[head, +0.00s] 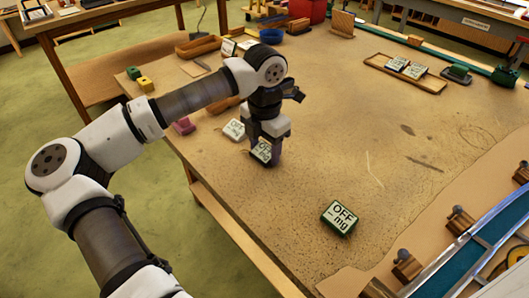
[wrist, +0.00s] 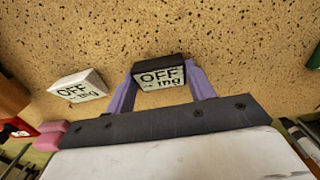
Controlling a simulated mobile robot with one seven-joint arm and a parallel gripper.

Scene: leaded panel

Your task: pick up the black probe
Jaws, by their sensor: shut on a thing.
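The black probe (wrist: 162,62) is a dark block with a pale face reading "OFF - mg". In the wrist view it sits between the two purple fingers of my gripper (wrist: 163,82), which are shut on its sides. In the head view my gripper (head: 270,150) points down near the left part of the table, and the labelled face of the probe (head: 261,150) shows at its fingers. I cannot tell whether the probe touches the tabletop. A white block (wrist: 80,88) with the same label lies just left of it, apart from the fingers; it also shows in the head view (head: 234,130).
A green block (head: 341,218) labelled "OFF - mg" lies on the open front of the table (head: 330,130). A pink block (head: 184,126) lies at the left edge. A wooden tray (head: 405,75) holds labelled blocks at the back right. The middle of the table is clear.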

